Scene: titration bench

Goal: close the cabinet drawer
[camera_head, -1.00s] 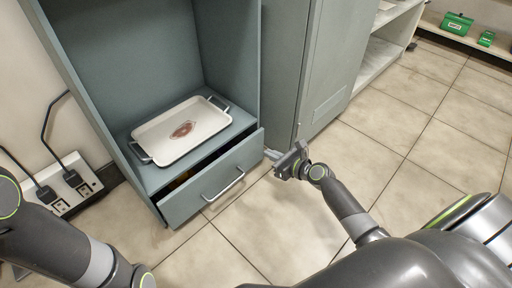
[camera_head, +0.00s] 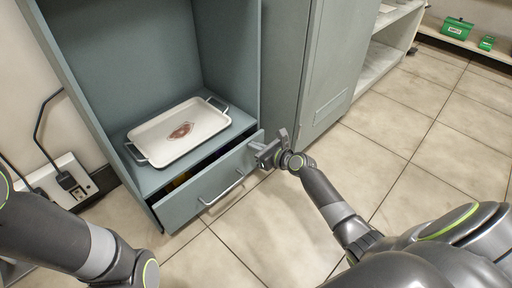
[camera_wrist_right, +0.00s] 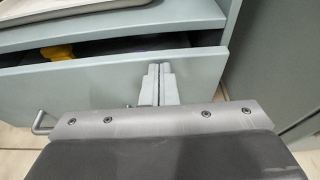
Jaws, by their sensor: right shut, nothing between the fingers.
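The cabinet drawer (camera_head: 214,184) is a grey-blue front with a silver bar handle (camera_head: 222,188). It stands partly open under the cabinet shelf, with a dark gap above its front. My right gripper (camera_head: 257,150) is shut and empty at the right end of the drawer front. In the right wrist view the closed fingertips (camera_wrist_right: 158,80) overlap the drawer front (camera_wrist_right: 100,92) near its top edge; whether they touch it I cannot tell. The handle's end (camera_wrist_right: 40,122) shows at lower left there. My left arm comes in at lower left, but its gripper is out of frame.
A white tray (camera_head: 158,147) with a reddish-brown mark sits on the cabinet shelf above the drawer. Something yellow (camera_wrist_right: 60,52) lies inside the drawer. A tall grey cabinet (camera_head: 325,75) stands to the right. A power outlet (camera_head: 62,186) is at left. The tiled floor (camera_head: 400,165) at right is clear.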

